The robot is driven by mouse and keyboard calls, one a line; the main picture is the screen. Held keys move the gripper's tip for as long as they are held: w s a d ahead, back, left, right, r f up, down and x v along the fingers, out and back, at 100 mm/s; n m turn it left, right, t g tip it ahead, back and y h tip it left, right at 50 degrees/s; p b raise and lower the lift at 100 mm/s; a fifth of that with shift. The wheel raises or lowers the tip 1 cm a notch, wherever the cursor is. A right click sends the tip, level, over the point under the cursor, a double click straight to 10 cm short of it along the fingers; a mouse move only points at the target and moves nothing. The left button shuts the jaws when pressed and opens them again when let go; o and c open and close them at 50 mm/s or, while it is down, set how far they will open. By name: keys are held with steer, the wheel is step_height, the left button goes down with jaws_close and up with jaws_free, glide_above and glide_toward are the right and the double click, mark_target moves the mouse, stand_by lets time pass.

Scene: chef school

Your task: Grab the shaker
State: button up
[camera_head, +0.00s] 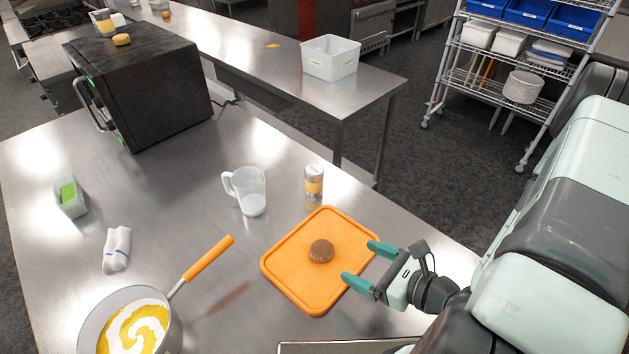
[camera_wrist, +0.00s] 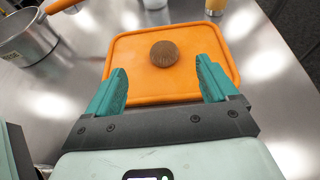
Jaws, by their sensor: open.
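The shaker (camera_head: 314,182) is a small cylinder with a silvery top and an orange-yellow lower part. It stands upright on the steel table, just beyond the far edge of the orange cutting board (camera_head: 285,275). In the wrist view only the lower part of the shaker (camera_wrist: 215,6) shows at the top edge. My gripper (camera_head: 363,264) is open and empty above the right side of the board, its teal fingers pointing left. A round brown item (camera_head: 321,251) lies on the board ahead of the fingers, apart from them.
A clear measuring jug (camera_head: 247,191) stands left of the shaker. A pan (camera_head: 170,318) with an orange handle holds yellow and white food at front left. A black oven (camera_head: 150,85), a rolled cloth (camera_head: 117,250) and a small box (camera_head: 71,197) are farther left.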

steer(key=s+a+r+n+g+h, duration=0.1)
steer(key=a+r+n+g+h, duration=0.2)
steer(key=r+n, duration=1.15)
steer(key=s+r+n+g+h, duration=0.2)
steer(key=r+n+g+h, duration=0.25)
steer(key=r+n, duration=1)
steer(key=w+a+f+m+g+y, duration=0.15)
steer(key=w+f+m+y, duration=0.25)
steer(key=w+m, duration=0.4)
steer(key=w+a+f+m+g+y, duration=0.1)
steer(key=w+a+f+m+y, duration=0.3)
steer(key=w, duration=0.6)
steer(key=m+t+y, duration=0.4)
steer(key=m+t, duration=0.7)
steer(key=m, duration=0.5)
glide_toward(322, 177)
steer(key=shift+w+a+f, duration=0.15)
steer(key=shift+w+a, duration=0.4)
steer(key=shift+w, duration=0.05)
steer(key=shift+w+a+f+t, duration=0.1)
steer(key=shift+w+f+t, duration=0.1)
steer(key=shift+t, duration=0.1)
steer(key=x, duration=0.4)
steer(key=shift+w+a, duration=0.15)
steer(key=shift+a, duration=0.15)
steer(key=x, duration=0.5)
steer(key=shift+a+r, duration=0.2)
steer(key=shift+a, duration=0.2)
